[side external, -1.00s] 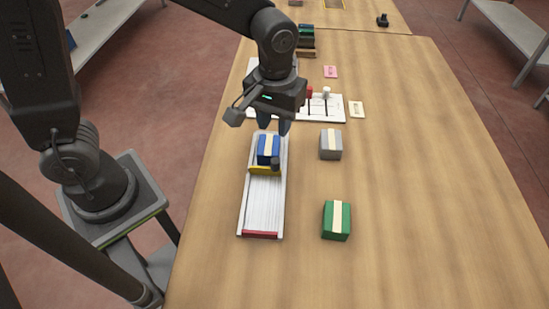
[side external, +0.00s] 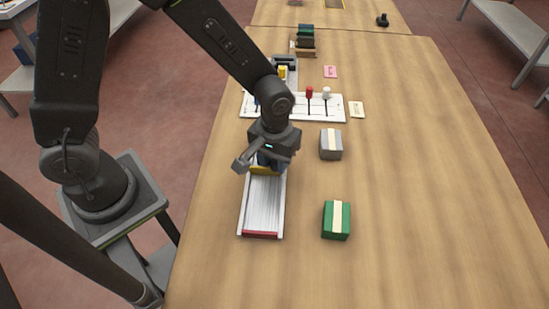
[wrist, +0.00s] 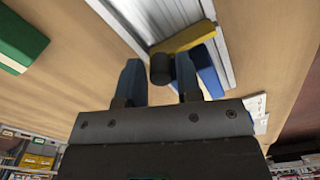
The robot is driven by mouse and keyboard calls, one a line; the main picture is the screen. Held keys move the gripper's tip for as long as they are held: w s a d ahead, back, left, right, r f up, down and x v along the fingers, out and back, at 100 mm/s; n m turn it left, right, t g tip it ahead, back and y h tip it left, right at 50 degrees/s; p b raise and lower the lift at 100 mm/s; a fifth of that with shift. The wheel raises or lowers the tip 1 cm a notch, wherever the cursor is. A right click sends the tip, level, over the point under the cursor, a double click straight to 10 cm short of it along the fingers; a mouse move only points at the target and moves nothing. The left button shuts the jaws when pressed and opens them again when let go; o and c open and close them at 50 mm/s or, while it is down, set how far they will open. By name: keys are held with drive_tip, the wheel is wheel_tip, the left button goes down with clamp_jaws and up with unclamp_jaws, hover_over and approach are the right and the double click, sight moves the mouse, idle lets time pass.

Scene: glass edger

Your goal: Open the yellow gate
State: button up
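The yellow gate (side external: 262,171) lies across the white ribbed track (side external: 262,205) in the side view. It also shows in the wrist view (wrist: 185,38), with a dark round knob (wrist: 161,69) at its near end. My gripper (wrist: 158,75) is open, pointing down over the gate, its two fingers apart on either side of the knob. I cannot tell whether either finger touches it.
A grey block (side external: 331,144) and a green block (side external: 336,220) stand on the table right of the track. A white lever panel (side external: 325,106) with red and white knobs is behind. A red bar (side external: 260,235) closes the track's front end. The table's right side is clear.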

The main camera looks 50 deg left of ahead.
clamp_jaws()
drive_tip(key=shift+s+a, duration=0.1)
drive_tip(key=s+a, duration=0.4)
drive_tip(key=shift+s+a, duration=0.35)
drive_tip(key=shift+a, duration=0.05)
unclamp_jaws()
drive_tip(key=shift+r, duration=0.15)
